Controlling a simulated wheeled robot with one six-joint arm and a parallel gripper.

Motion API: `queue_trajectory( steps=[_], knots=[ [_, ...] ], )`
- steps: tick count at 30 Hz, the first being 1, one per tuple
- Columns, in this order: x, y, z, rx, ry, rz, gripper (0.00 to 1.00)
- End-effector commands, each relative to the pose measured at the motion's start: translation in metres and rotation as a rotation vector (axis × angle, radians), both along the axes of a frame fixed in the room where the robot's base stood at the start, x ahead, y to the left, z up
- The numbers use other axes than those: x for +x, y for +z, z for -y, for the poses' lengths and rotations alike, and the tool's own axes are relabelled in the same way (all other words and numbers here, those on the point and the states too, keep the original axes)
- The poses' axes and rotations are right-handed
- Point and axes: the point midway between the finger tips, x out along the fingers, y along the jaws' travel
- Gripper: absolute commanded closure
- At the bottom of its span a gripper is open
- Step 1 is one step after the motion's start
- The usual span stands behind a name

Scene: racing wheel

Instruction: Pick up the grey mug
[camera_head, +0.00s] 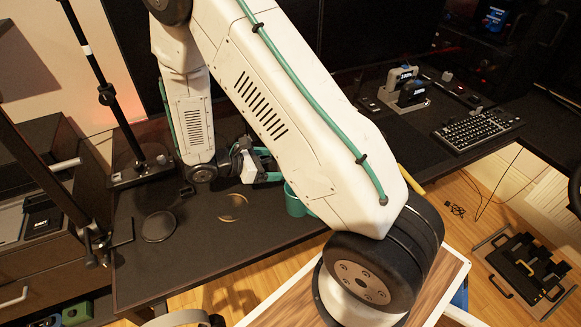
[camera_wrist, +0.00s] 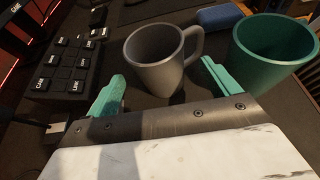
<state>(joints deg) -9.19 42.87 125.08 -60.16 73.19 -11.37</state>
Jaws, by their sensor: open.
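The grey mug (camera_wrist: 156,60) stands upright on the dark desk in the wrist view, its handle toward the upper right. My gripper (camera_wrist: 165,88) is open, with its two teal fingers spread on the left and right near sides of the mug. The mug lies ahead of and partly between the fingertips; I cannot tell whether they touch it. In the head view my gripper (camera_head: 268,166) is low over the desk, largely hidden by my arm, and I cannot make out the grey mug there.
A green cup (camera_wrist: 272,50) stands close to the right finger, and also shows in the head view (camera_head: 294,202). A black button box (camera_wrist: 70,62) lies left of the mug. A blue object (camera_wrist: 219,16) is behind. A dark round coaster (camera_head: 159,226) lies on the desk (camera_head: 190,262).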

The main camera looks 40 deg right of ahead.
Motion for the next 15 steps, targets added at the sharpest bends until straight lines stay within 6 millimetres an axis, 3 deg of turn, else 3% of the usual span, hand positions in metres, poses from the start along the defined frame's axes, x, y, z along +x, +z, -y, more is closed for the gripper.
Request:
queue_trajectory(
  steps=[7, 15],
  knots=[
    [-0.008, -0.013, 0.033, 0.000, -0.004, -0.001, 0.12],
    [-0.009, -0.015, 0.038, 0.000, -0.001, 0.001, 0.12]
  ],
)
